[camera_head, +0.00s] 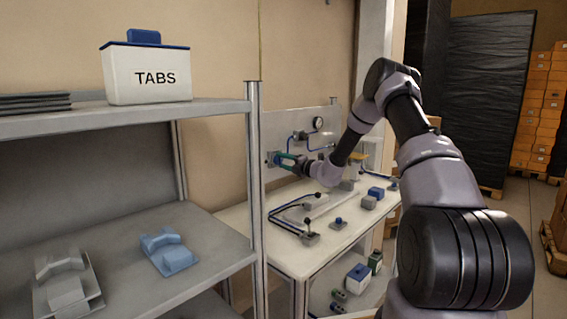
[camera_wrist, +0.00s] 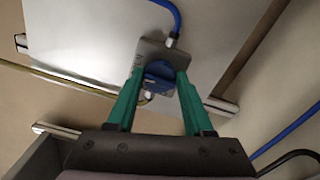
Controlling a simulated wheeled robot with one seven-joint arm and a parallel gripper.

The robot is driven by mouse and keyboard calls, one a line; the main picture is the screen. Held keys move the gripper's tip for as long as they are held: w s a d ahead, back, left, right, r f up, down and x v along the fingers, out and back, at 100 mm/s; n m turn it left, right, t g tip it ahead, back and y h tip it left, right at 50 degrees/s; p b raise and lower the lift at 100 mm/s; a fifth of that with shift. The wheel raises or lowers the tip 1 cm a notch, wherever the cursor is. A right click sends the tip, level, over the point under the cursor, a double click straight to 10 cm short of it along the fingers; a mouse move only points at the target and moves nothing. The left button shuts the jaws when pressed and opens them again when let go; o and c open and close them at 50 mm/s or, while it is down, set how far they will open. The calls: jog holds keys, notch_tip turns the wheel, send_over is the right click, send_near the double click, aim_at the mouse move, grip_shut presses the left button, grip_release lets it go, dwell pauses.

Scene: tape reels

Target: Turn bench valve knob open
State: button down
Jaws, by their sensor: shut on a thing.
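The bench valve knob (camera_wrist: 160,75) is a round blue knob on a small grey plate (camera_wrist: 172,50) fixed to the upright panel. A blue hose leaves the plate's fitting. My gripper (camera_wrist: 161,80) has green fingers, one on each side of the knob, and is shut on it. In the head view my gripper (camera_head: 287,160) reaches the left part of the panel above the bench. The knob is mostly hidden there. I cannot tell how far the knob is turned.
The white bench (camera_head: 300,243) carries hoses, fittings and several small blue and grey parts. The panel (camera_head: 322,150) holds a gauge (camera_head: 318,122). A metal shelf (camera_head: 208,240) with a TABS box (camera_head: 148,75) stands close on the left.

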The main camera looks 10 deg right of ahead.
jog(key=shift+d+f+m, duration=0.1)
jog(key=shift+m, duration=0.4)
jog(key=shift+c, duration=1.5)
grip_release()
jog(key=v, duration=1)
jog(key=shift+s+d, duration=0.2)
jog(key=shift+s, duration=0.15)
